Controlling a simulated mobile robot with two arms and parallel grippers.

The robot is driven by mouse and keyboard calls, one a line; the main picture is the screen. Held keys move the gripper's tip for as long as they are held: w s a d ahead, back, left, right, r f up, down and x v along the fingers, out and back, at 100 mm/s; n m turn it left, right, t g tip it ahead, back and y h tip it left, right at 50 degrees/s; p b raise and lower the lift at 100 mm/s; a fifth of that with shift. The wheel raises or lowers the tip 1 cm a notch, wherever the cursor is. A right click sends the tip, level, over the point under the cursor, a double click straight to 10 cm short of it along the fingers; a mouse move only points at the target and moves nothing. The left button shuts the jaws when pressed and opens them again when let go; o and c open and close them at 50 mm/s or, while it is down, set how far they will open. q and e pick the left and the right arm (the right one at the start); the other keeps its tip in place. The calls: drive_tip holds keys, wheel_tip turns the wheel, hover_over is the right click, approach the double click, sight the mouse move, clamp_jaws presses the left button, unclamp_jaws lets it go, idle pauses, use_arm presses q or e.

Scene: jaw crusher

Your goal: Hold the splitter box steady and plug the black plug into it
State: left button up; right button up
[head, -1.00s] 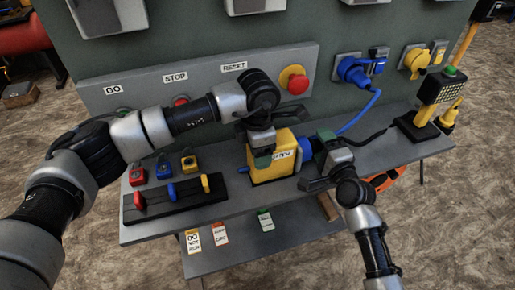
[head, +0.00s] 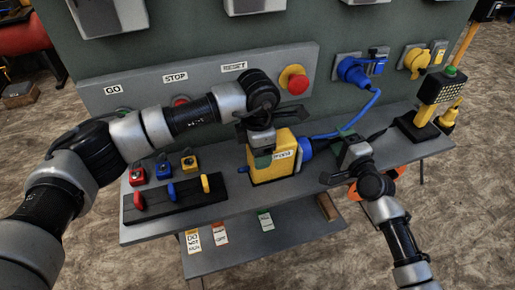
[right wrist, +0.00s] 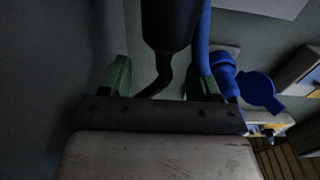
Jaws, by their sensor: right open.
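The yellow splitter box (head: 284,168) stands on the grey shelf in the head view. My left gripper (head: 261,150) is on its upper left part, with a green finger pad against its face; the far finger is hidden. A blue connector (head: 306,149) is at the box's right side. My right gripper (head: 344,150) is open, to the right of the box and apart from it. In the right wrist view, a dark cylinder that looks like the black plug (right wrist: 168,25) lies ahead between the open fingers, with a black cable (right wrist: 160,78) trailing from it. Its far end is out of frame.
A blue wall plug (head: 353,70) with a blue cable is behind, beside a yellow socket (head: 415,60). A red stop button (head: 293,80) is on the panel. A black stand with coloured discs (head: 172,197) is left. A lamp post (head: 428,110) stands right.

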drive_tip(key=shift+w+d, duration=0.3)
drive_tip(key=shift+d, duration=0.55)
drive_tip(key=shift+w+d, duration=0.3)
drive_tip(key=shift+d, duration=0.5)
use_arm(q)
drive_tip(key=o, duration=1.4)
drive_tip(key=shift+c, duration=0.2)
